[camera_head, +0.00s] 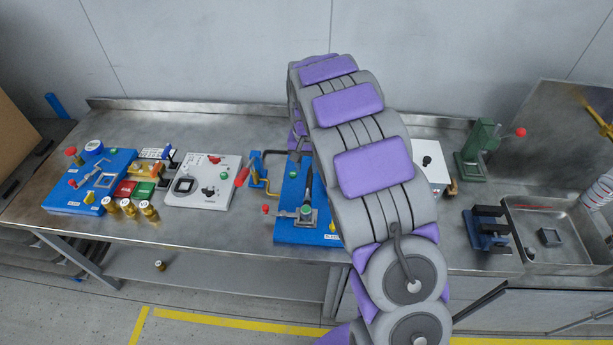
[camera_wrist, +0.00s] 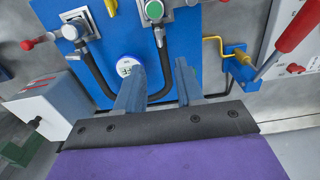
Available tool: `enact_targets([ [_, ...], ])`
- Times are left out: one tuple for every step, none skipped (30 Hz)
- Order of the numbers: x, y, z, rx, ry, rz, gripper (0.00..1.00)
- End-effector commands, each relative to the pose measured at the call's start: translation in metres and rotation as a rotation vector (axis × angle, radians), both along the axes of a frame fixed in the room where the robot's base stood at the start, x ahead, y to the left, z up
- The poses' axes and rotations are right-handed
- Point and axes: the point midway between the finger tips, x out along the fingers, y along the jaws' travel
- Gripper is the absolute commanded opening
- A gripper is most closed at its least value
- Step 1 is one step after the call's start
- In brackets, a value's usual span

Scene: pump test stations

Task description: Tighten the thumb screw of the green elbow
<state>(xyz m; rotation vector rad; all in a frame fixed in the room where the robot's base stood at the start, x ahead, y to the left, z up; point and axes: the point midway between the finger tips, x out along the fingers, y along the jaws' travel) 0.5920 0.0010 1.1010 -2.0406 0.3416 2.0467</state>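In the wrist view a round green cap (camera_wrist: 154,10) sits on a metal block at the top edge, with a black hose running from it. It appears to be the green elbow. In the head view a small green part (camera_head: 306,210) shows on the blue board (camera_head: 290,233). I cannot make out the thumb screw clearly. My gripper (camera_wrist: 160,66) is over the blue board, fingers apart. The black hose shows between the fingers, and I cannot tell its distance from them. The green cap is beyond the fingertips. My arm hides the gripper in the head view.
A white box (camera_wrist: 42,104) stands at left. A sink (camera_head: 550,235) is at far right.

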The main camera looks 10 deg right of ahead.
Motion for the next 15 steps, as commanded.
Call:
enact_targets([
  [0.002,0.0,0.012,0.0,-0.006,0.001,0.37],
  [0.001,0.0,0.017,-0.001,-0.005,0.001,0.37],
  [0.001,0.0,0.024,0.0,-0.003,0.001,0.37],
  [0.001,0.0,0.028,0.0,-0.003,0.001,0.37],
  [0.001,0.0,0.032,-0.001,-0.003,0.001,0.37],
  [0.002,0.0,0.036,-0.001,-0.003,0.001,0.37],
  [0.002,0.0,0.039,-0.001,-0.002,0.001,0.37],
  [0.001,0.0,0.041,0.0,-0.001,0.001,0.37],
  [0.001,0.0,0.044,-0.001,0.0,0.001,0.37],
  [0.001,0.0,0.045,-0.001,0.001,0.001,0.37],
  [0.001,0.0,0.046,0.0,0.002,0.001,0.37],
  [0.0,0.0,0.047,-0.001,0.003,0.001,0.37],
  [0.0,0.0,0.048,-0.001,0.003,0.001,0.37],
  [0.0,0.0,0.048,-0.001,0.003,0.0,0.37],
  [0.0,0.0,0.048,-0.001,0.003,0.0,0.37],
])
